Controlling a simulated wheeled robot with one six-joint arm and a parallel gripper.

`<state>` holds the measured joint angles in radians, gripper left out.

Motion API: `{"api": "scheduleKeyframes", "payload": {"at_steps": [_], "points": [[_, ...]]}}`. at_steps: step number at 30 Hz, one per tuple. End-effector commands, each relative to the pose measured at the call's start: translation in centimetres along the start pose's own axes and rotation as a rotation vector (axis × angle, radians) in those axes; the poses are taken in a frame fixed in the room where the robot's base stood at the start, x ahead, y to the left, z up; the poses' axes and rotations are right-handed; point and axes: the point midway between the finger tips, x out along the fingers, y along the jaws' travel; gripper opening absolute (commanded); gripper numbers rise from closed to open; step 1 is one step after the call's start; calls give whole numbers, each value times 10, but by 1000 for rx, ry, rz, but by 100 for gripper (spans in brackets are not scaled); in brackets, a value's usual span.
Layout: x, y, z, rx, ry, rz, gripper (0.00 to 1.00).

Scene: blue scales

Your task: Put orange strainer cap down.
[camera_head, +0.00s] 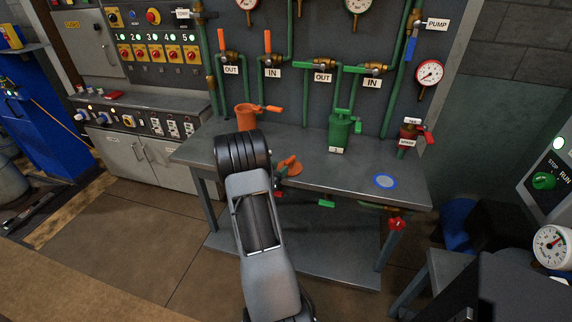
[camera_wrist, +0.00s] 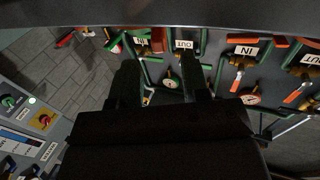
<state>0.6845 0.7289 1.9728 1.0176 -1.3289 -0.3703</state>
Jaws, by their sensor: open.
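An orange piece that looks like the strainer cap (camera_head: 290,164) is on the grey metal table (camera_head: 352,188), just right of my arm in the head view. My arm partly blocks the view there, so I cannot tell exactly how the cap rests. The orange strainer body (camera_head: 246,117) stands at the table's back left, with an orange-handled valve beside it. In the wrist view my gripper (camera_wrist: 160,62) has its two dark fingers spread apart, with no cap visible between them. My arm hides the gripper in the head view.
A green strainer (camera_head: 340,132) stands at the back of the table, with a red valve (camera_head: 408,133) to its right. A blue-rimmed disc (camera_head: 385,181) lies front right. Pipes and gauges cover the wall panel. Bare tabletop shows between the cap and the disc.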

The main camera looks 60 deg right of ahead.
Motion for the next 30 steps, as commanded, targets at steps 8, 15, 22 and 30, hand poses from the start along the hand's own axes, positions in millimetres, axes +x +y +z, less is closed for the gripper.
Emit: {"api": "scheduleKeyframes", "payload": {"at_steps": [8,15,22,30], "points": [[-41,-1,0,-1,-1,-2,42],[-53,0,0,1,0,1,42],[-75,-36,-15,57,-100,-177,42],[-232,-122,-68,25,-523,-891,42]]}}
